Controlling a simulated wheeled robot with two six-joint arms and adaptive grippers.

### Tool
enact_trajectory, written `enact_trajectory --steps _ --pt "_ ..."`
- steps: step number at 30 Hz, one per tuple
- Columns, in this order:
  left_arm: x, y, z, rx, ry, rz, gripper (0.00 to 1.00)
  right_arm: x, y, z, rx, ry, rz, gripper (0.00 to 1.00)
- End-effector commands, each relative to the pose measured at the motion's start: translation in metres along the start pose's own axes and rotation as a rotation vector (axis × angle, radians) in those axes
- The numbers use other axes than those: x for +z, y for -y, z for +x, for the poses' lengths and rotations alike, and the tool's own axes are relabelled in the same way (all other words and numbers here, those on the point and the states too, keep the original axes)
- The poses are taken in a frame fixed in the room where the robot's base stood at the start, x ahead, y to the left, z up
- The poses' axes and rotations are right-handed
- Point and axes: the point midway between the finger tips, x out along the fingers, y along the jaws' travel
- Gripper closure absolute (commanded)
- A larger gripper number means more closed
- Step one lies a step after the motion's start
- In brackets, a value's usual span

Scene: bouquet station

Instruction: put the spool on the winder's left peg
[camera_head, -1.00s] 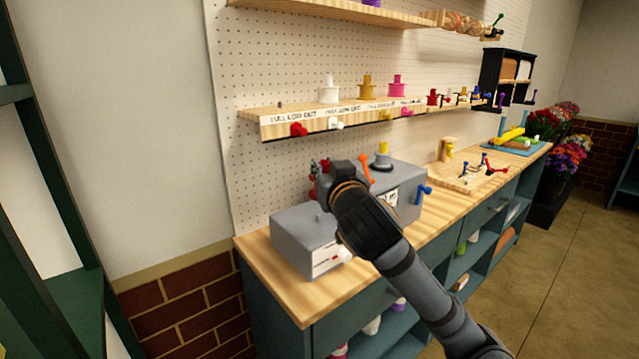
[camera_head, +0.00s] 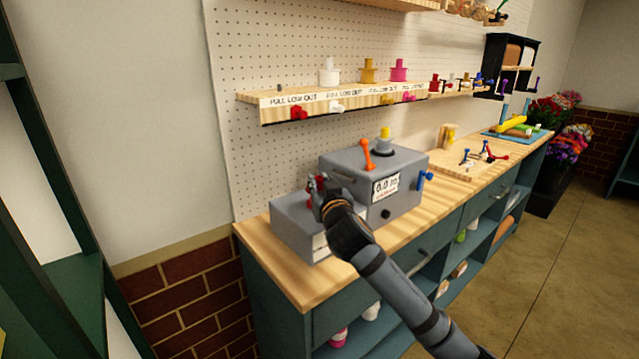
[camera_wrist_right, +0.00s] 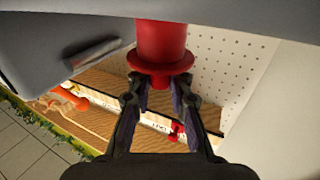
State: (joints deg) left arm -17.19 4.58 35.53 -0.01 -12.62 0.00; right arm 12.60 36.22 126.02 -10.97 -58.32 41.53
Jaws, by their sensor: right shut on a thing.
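My right gripper (camera_head: 318,188) is shut on the red spool (camera_head: 311,184). In the right wrist view, the fingertips (camera_wrist_right: 159,90) close on the spool's narrow part, and its flange and wide body (camera_wrist_right: 162,42) lie beyond them. The winder is a grey machine with a low box (camera_head: 290,222) at left and a taller box (camera_head: 345,168) at right. The gripper and spool are over the low box. The left peg is hidden behind the hand, so I cannot tell whether the spool touches it. My left gripper is not in view.
The taller box carries a yellow-topped spool (camera_head: 384,134), an orange lever (camera_head: 367,153) and a blue knob (camera_head: 425,180). A shelf (camera_head: 350,98) with white, gold and pink spools runs above. Bare wooden counter (camera_head: 305,285) lies in front of the low box.

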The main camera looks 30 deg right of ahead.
Motion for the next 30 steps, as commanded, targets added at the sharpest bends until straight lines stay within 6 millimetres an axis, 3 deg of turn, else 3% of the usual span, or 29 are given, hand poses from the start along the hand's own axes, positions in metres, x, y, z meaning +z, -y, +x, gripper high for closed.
enact_trajectory --steps 7,8,12,23,30 --pt "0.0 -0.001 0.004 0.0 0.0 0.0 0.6 0.005 0.0 0.0 0.0 0.0 0.0 1.0" --pt "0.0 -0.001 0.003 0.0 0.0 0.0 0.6 0.004 0.0 0.0 0.0 0.001 0.0 0.78" --pt "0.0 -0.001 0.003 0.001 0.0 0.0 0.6 0.004 0.0 0.0 0.0 0.001 0.0 0.59" --pt "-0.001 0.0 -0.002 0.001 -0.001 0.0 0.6 -0.003 0.0 0.0 0.0 -0.001 0.0 0.58" --pt "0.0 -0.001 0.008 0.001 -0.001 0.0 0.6 0.001 0.0 -0.046 -0.001 -0.002 -0.013 0.58"
